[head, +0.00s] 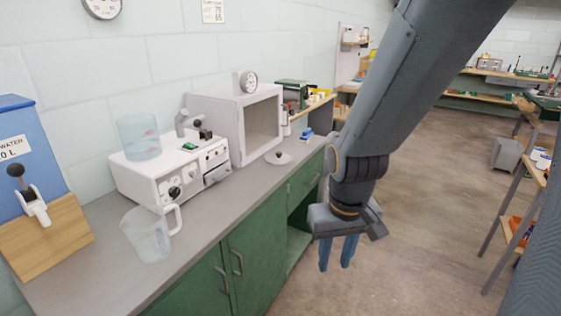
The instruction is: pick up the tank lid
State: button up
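A flat round pale lid with a dark knob (279,157) lies on the grey counter, in front of the white box with the open front; it looks like the tank lid. A clear open-topped tank (139,138) sits on the white machine (170,172) to the left. My gripper (335,268) points down, off the counter's front edge, to the right of the lid and apart from it. Its two blue fingers stand apart with nothing between them, so it is open and empty.
A clear measuring jug (150,237) stands at the counter's front left. A blue water container (16,150) is at far left. The white open-fronted box (235,122) stands behind the lid. Green cabinets (262,252) are below the counter. Open floor lies to the right.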

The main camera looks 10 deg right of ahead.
aim_at(279, 158)
jog(key=z, duration=1)
jog(key=i, duration=2.15)
jog(key=u, duration=3.1)
